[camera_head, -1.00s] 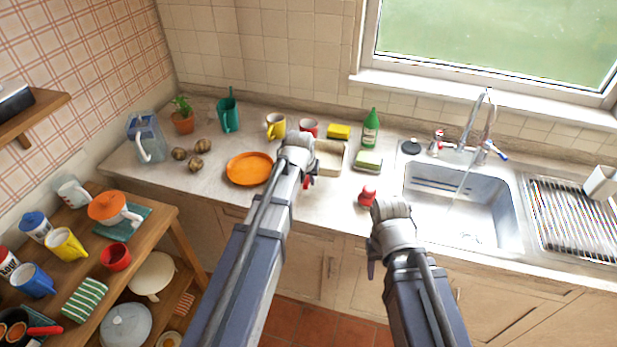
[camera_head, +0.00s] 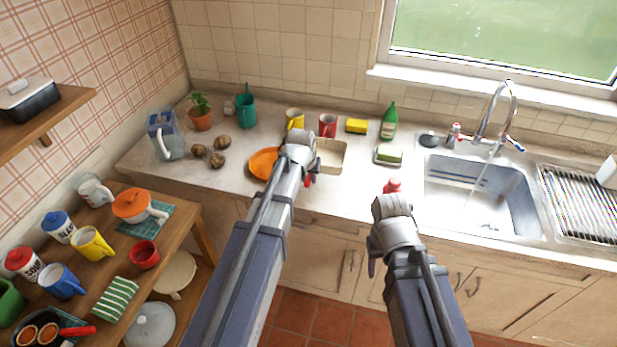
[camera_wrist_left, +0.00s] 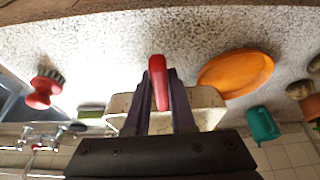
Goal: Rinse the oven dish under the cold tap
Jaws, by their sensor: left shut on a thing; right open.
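The oven dish (camera_head: 332,156) is a cream rectangular dish over the counter, partly hidden behind my left arm. My left gripper (camera_head: 310,172) is shut on a red piece that appears to be its handle. In the left wrist view the red piece stands between the fingers (camera_wrist_left: 160,98), with the cream dish (camera_wrist_left: 205,107) behind. I cannot tell how high the dish is. The tap (camera_head: 498,115) arches over the steel sink (camera_head: 490,205), with a blue-marked handle (camera_head: 516,144) at its right. A faint streak shows below the spout. My right gripper (camera_head: 373,266) is open, in front of the counter.
An orange plate (camera_head: 262,163) lies left of the dish. Mugs, a yellow sponge (camera_head: 356,126) and a green bottle (camera_head: 389,122) stand behind. A red brush (camera_head: 392,186) lies by the sink's left edge. A drying rack (camera_head: 580,210) is at the right.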

